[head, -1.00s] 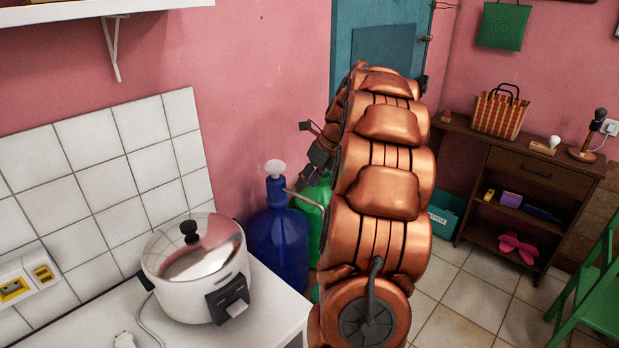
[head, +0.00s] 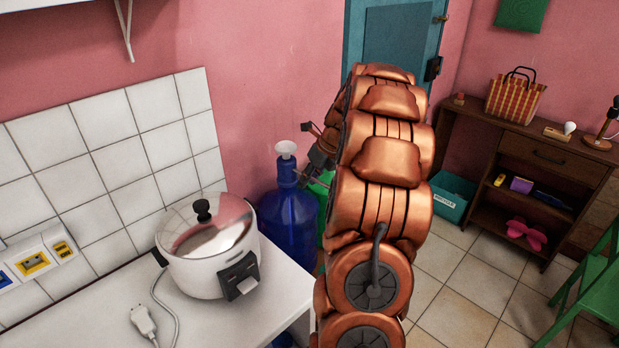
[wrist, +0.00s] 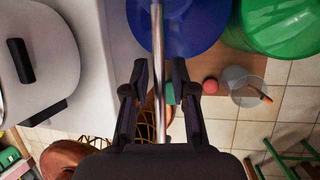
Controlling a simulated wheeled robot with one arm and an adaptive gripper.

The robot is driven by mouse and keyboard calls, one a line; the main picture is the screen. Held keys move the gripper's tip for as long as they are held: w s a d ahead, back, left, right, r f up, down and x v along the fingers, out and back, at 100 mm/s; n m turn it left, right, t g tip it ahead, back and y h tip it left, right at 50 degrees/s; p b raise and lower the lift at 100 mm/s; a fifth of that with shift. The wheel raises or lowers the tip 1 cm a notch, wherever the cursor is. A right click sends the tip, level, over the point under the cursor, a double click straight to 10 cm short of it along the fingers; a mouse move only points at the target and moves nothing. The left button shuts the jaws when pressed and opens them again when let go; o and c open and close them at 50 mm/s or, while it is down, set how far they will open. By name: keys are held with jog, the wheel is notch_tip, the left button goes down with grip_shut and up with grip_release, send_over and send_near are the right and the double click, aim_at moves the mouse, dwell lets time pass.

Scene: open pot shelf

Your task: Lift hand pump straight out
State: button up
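The hand pump (head: 286,166) has a white top and a blue body and stands upright on the neck of a blue water jug (head: 288,220). Its thin metal spout (wrist: 158,45) runs down the wrist view. My gripper (wrist: 160,66) is open, with one dark finger on each side of the spout and a gap visible on both sides. In the head view my gripper (head: 318,155) is just right of the pump, partly hidden by my copper arm. The wrist view does not show the pump's top.
A white rice cooker (head: 207,245) stands on the white counter (head: 105,315), left of the jug. A green jug (wrist: 275,25) stands close beside the blue one. A wooden shelf unit (head: 540,165) and green chair (head: 590,280) are at right. Some tiled floor is clear.

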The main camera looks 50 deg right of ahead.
grip_shut()
jog(key=shift+o, duration=1.7)
grip_release()
jog(key=v, duration=1.2)
